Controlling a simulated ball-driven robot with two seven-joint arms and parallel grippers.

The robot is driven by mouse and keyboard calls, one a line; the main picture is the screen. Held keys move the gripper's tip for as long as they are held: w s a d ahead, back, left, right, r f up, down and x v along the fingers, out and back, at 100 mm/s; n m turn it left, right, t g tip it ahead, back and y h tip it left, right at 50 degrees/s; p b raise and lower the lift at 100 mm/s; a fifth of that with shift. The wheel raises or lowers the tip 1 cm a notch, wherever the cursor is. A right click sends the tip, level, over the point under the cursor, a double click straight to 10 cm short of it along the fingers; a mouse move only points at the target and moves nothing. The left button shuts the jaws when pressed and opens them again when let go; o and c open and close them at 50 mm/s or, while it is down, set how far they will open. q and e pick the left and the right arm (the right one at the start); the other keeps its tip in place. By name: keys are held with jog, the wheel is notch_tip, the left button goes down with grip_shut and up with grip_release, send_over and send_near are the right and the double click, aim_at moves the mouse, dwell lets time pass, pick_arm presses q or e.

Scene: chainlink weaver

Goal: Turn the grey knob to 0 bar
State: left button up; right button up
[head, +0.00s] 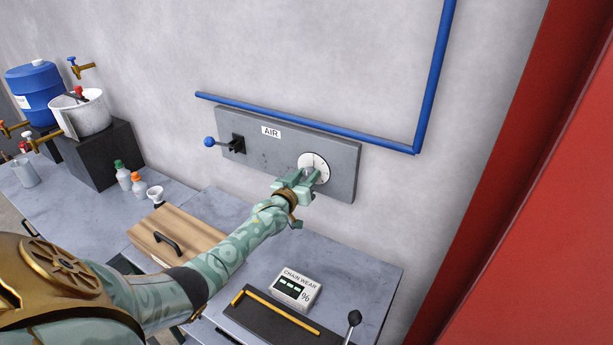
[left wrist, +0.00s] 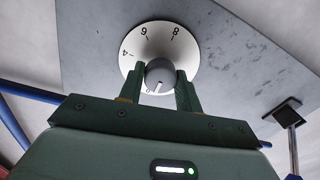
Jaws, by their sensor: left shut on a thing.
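The grey knob (left wrist: 160,75) sits in the centre of a round white dial (left wrist: 145,45) on the grey air panel (head: 345,180). The dial shows in the head view (head: 320,163) at the panel's right part. My left gripper (left wrist: 161,92) is shut on the knob, one finger on each side. My right gripper is not in view.
A blue-handled lever (head: 210,142) juts from the panel's left end. A blue pipe (head: 300,122) runs just above the panel. Below are a bench (head: 350,262), a wooden lid with a black handle (head: 190,232) and a chain wear gauge (head: 296,290).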

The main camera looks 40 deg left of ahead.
pick_arm(q)
jog(key=shift+f, duration=0.15)
jog(key=o, duration=1)
jog(key=shift+s, duration=0.1)
jog(key=shift+s+d, duration=0.1)
jog(key=shift+s, duration=0.2)
jog(key=s+d+p, duration=0.1)
jog(key=s+d, duration=0.1)
jog(key=s, duration=1.3)
jog(key=shift+s, duration=0.2)
jog(key=shift+d, duration=0.1)
